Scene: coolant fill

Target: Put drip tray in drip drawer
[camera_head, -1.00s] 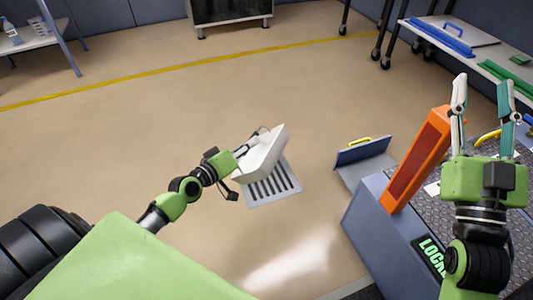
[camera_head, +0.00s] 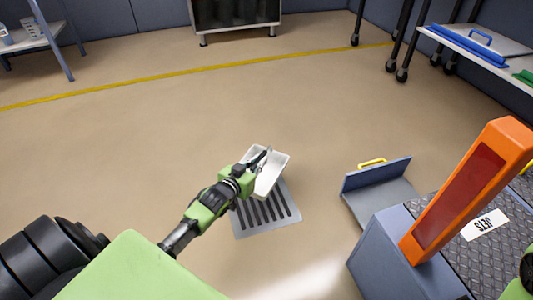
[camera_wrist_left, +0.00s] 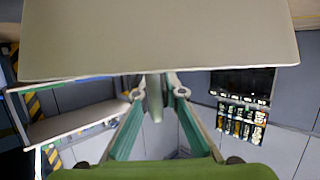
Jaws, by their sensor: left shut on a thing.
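The drip tray (camera_head: 270,180) is a white, shallow open box, held tilted above the floor in the head view. My left gripper (camera_head: 262,160) is shut on the tray's wall. In the left wrist view the tray (camera_wrist_left: 160,40) fills the top, with the fingers (camera_wrist_left: 155,95) meeting just below it. The drip drawer (camera_head: 385,190) is a grey pulled-out drawer with a blue-grey front and a yellow handle (camera_head: 372,162). It sits low, to the right of the tray and apart from it. My right gripper's fingers are out of view; only a bit of green shows at the right edge.
A slotted floor drain (camera_head: 268,218) lies below the tray. A blue-grey machine (camera_head: 400,255) with an orange post (camera_head: 470,190) and dark tread-plate top stands right of and nearer than the drawer. The floor between tray and drawer is clear.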

